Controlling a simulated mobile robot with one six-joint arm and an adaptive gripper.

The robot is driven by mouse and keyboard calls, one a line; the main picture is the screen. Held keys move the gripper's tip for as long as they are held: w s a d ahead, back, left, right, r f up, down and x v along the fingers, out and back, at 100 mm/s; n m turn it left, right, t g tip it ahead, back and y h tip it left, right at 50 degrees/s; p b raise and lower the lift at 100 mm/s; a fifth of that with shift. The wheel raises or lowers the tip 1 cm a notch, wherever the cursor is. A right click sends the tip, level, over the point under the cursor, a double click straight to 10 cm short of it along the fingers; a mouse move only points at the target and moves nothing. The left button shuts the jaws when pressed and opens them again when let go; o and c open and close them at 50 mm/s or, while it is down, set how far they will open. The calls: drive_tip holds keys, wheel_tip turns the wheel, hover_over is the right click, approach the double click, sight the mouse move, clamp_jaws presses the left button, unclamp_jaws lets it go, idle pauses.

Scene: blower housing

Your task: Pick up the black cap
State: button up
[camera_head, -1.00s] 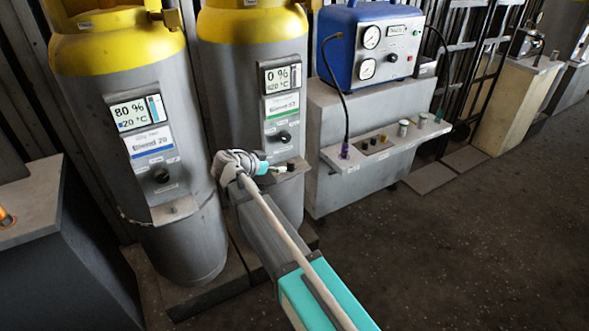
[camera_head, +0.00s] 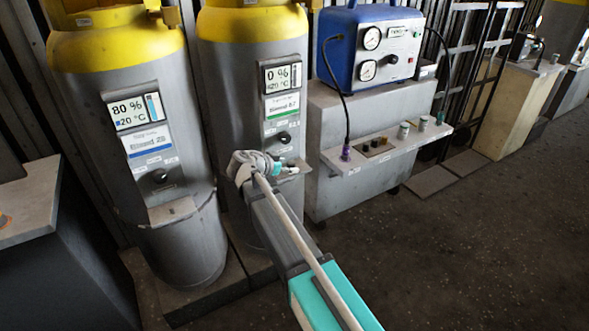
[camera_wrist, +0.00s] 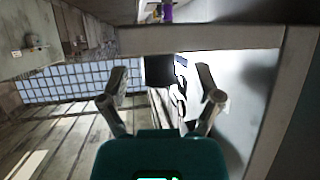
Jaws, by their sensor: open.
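Small dark caps sit on the ledge of the grey bench; one dark cap (camera_head: 365,144) stands right of the purple fitting. I cannot tell which is the black cap of the task. My gripper (camera_head: 278,168) is in front of the right cylinder, left of the bench, well apart from those caps. In the wrist view my gripper (camera_wrist: 162,85) has its two fingers spread wide, with nothing held between them. A dark square patch shows beyond the fingers there; I cannot tell what it is.
Two grey cylinders with yellow tops, the left (camera_head: 165,235) and the right (camera_head: 222,110), stand left of the grey bench (camera_head: 340,190). A blue gauge box (camera_head: 345,40) with black hoses sits on the bench. The purple fitting (camera_head: 346,153) is at the ledge's left.

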drive_tip(key=shift+x, duration=0.8)
drive_tip(key=c, duration=1.1)
drive_tip(key=shift+r, duration=0.1)
